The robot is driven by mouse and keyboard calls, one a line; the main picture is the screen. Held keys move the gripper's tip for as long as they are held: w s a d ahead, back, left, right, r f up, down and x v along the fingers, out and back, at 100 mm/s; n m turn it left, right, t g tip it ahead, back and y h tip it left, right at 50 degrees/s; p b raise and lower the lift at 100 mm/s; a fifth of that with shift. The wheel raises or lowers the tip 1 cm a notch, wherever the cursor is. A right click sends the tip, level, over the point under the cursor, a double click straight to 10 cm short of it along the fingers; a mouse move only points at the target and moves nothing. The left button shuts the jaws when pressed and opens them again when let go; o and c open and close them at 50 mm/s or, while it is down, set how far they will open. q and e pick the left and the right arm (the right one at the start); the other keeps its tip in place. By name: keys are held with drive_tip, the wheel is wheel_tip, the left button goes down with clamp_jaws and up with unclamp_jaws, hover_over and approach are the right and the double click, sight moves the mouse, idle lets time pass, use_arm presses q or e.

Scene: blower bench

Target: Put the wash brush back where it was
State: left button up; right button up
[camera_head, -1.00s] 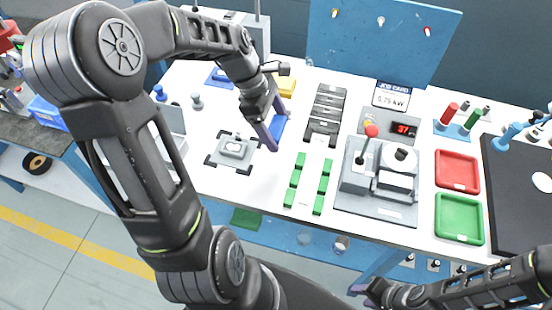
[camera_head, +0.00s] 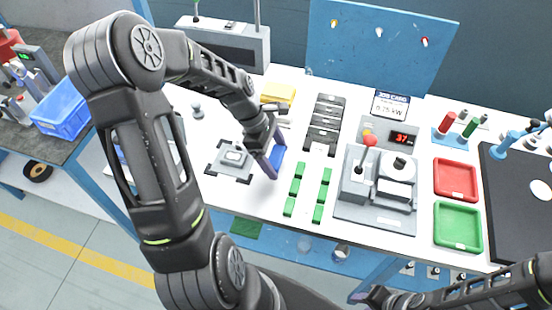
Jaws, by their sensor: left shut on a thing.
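My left gripper (camera_head: 270,162) reaches down over the bench between the grey fixture and the green blocks. Its purple fingers are shut on a blue piece (camera_head: 276,158), which I take to be the wash brush. Most of it is hidden by the fingers, so its bristles and full shape cannot be made out. I cannot tell whether it touches the bench top. My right gripper (camera_head: 364,296) is at the bottom edge, in front of the bench, small and dark. Its jaw opening cannot be made out.
The grey fixture (camera_head: 234,157) lies left of the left gripper, and green blocks (camera_head: 296,190) lie right of it. A yellow block (camera_head: 278,93) and a black rack (camera_head: 325,120) are behind. A grey machine (camera_head: 375,190) and red (camera_head: 456,179) and green trays (camera_head: 457,226) stand further right.

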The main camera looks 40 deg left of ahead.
use_arm(q)
drive_tip(key=shift+f, duration=0.75)
drive_tip(key=shift+f, duration=0.25)
drive_tip(key=o, duration=1.3)
drive_tip(key=shift+r, duration=0.1)
drive_tip(key=shift+c, duration=0.2)
drive_tip(key=v, duration=1.2)
drive_tip(key=shift+r+b, duration=0.2)
drive_tip(key=shift+b, duration=0.25)
